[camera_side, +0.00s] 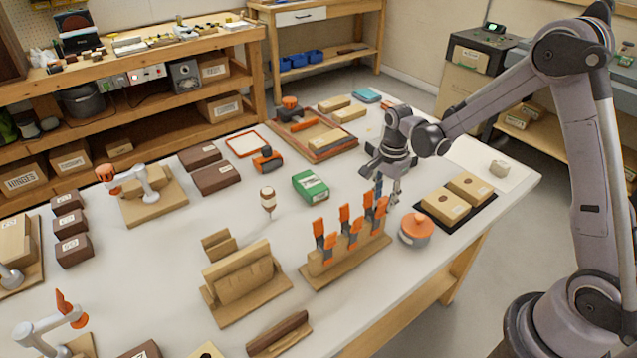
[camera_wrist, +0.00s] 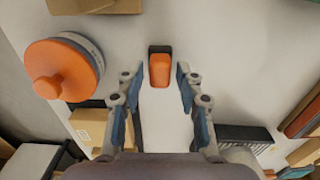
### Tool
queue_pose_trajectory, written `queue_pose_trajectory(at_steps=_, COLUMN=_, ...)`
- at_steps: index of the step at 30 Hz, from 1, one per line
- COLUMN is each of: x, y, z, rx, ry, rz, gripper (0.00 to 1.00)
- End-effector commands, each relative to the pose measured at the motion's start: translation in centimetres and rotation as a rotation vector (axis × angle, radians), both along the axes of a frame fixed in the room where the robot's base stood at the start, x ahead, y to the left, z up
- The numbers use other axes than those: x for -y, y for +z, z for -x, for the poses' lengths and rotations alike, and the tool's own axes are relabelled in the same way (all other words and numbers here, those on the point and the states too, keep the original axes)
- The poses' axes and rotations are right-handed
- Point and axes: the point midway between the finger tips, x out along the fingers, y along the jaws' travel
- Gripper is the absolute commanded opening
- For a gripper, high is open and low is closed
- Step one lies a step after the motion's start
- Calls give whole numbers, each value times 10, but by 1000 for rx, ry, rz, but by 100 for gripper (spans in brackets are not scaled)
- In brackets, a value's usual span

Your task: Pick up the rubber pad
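A small orange piece with a dark edge (camera_wrist: 160,70) shows in the wrist view, just ahead of and between my fingertips. It may be the rubber pad, but its material cannot be told. In the side view I cannot pick it out for certain; my gripper and the clamps crowd that spot. My gripper (camera_wrist: 160,82) is open, with bluish finger pads on both sides and a gap to the orange piece on each side. In the side view my gripper (camera_side: 388,190) points down over the table, behind the clamp rack and left of the orange-lidded round container.
The orange-lidded container (camera_side: 416,230) stands close by; it also shows in the wrist view (camera_wrist: 65,68). A wooden rack (camera_side: 345,262) holds upright orange-tipped clamps. Two tan boxes (camera_side: 446,207) sit on a dark mat. A green box (camera_side: 310,186) is to the left.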

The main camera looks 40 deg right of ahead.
Motion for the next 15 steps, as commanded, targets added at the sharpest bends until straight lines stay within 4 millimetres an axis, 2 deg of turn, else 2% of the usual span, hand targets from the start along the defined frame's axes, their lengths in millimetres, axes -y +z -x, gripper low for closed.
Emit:
queue_pose_trajectory(at_steps=1, x=0, y=0, z=0, rx=0, ry=0, rz=0, gripper=14)
queue_pose_trajectory(at_steps=3, x=0, y=0, z=0, rx=0, ry=0, rz=0, gripper=0)
queue_pose_trajectory(at_steps=15, x=0, y=2, z=0, rx=0, ry=0, rz=0, gripper=0)
